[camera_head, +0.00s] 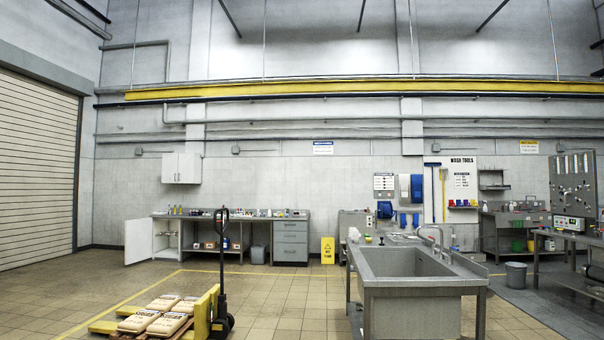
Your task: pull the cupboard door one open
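A small white wall cupboard (181,168) hangs on the back wall at left, and its doors look closed. Below it, a long grey workbench (290,243) stands against the wall. At the bench's left end a white door panel (138,241) stands swung out, with open shelf space to its right. No label shows which of these is door one. All of this is far from me across the floor. My gripper is not in view.
A yellow pallet jack (203,312) with several sacks (138,321) stands front left, between me and the bench. A steel sink (405,265) stands at front right. A yellow floor sign (328,250) stands right of the bench. Tiled floor is clear at center.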

